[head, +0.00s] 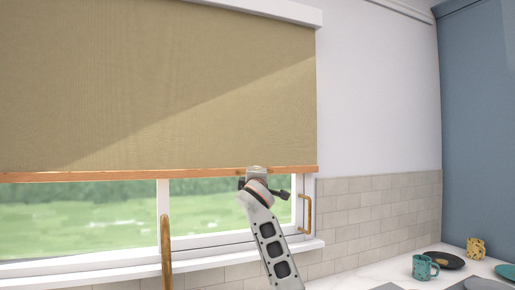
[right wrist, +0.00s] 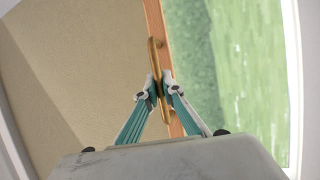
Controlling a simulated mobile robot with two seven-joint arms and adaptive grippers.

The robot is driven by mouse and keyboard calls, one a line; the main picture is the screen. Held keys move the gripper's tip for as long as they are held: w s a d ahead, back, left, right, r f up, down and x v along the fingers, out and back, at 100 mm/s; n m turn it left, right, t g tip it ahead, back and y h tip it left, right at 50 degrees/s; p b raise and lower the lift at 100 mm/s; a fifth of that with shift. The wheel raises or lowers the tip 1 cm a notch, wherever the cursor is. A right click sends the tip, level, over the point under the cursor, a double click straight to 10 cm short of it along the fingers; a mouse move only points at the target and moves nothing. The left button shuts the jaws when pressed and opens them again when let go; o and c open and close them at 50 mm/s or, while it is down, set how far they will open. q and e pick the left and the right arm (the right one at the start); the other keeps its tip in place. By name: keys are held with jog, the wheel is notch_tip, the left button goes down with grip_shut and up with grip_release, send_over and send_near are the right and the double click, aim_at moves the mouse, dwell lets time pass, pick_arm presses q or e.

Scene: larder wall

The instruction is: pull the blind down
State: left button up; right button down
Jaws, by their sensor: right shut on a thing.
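The tan blind (head: 150,85) hangs over the upper part of the window, with a wooden bar (head: 120,175) along its lower edge. In the right wrist view the blind (right wrist: 85,70) and its bar (right wrist: 177,60) run steeply across the picture. A brass-coloured handle (right wrist: 154,58) sits on the bar. My right gripper (right wrist: 159,88) is shut on this handle. In the head view my right gripper (head: 258,180) is at the bar, near its right end, and hides the handle. My left gripper is not in view.
Below the bar, window glass (head: 90,225) shows green outside. A brass handle (head: 306,213) is on the window's right frame, and a wooden upright piece (head: 166,245) stands in front. The counter at lower right holds a teal mug (head: 424,267), a dark plate (head: 445,260) and a yellow patterned item (head: 475,248).

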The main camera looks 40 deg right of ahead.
notch_tip(320, 180, down, 6)
dwell(0.4)
jog(key=shift+w, duration=0.1)
jog(key=c, duration=2.4)
grip_release()
jog(key=shift+f, duration=0.1)
jog(key=shift+c, duration=0.2)
jog(key=shift+o, duration=1.4)
jog(key=shift+r, duration=0.2)
jog(key=shift+a, duration=0.1)
jog(key=v, duration=1.2)
